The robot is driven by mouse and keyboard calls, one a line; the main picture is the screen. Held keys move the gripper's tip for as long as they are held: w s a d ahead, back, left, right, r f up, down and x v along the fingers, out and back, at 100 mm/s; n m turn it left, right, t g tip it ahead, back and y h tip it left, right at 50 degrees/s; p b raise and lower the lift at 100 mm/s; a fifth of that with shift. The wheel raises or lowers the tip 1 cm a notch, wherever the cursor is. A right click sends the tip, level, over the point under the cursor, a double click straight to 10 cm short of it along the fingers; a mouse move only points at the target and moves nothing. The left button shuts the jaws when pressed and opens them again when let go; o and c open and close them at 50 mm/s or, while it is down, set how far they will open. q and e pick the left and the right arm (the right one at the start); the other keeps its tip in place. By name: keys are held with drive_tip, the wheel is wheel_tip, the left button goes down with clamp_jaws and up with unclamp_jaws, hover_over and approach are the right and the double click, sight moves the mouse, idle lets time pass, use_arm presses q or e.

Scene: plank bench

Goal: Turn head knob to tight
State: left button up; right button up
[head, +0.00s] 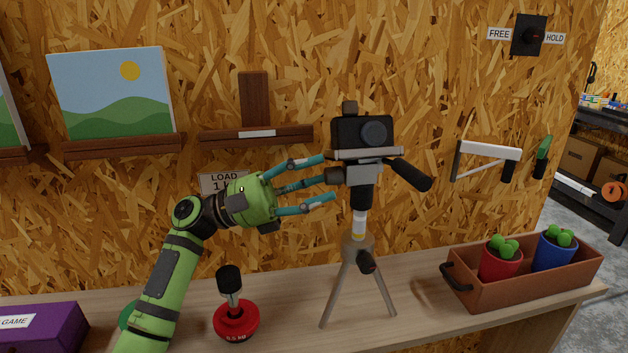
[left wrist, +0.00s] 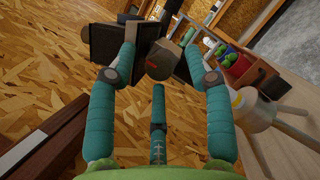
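A tripod (head: 357,245) stands upright on the bench with a black camera (head: 350,135) on its head. The head knob (head: 335,175) is a dark cylinder on the left side of the head. It also shows in the left wrist view (left wrist: 160,62), where it looks grey. A black pan handle (head: 408,174) points out to the right. My left gripper (head: 326,178) has teal fingers and reaches in from the left. Its fingers are spread apart around the knob; I cannot tell if any touches it. No tight mark is readable. My right gripper is not in view.
A red weight (head: 236,320) stands left of the tripod legs. A brown planter (head: 525,280) with two potted cacti is at the right, a purple box (head: 45,328) at the left. Behind is a wall with a shelf (head: 215,138) and a FREE/HOLD switch (head: 528,35).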

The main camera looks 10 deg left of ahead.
use_arm(q)
drive_tip(key=v, duration=1.2)
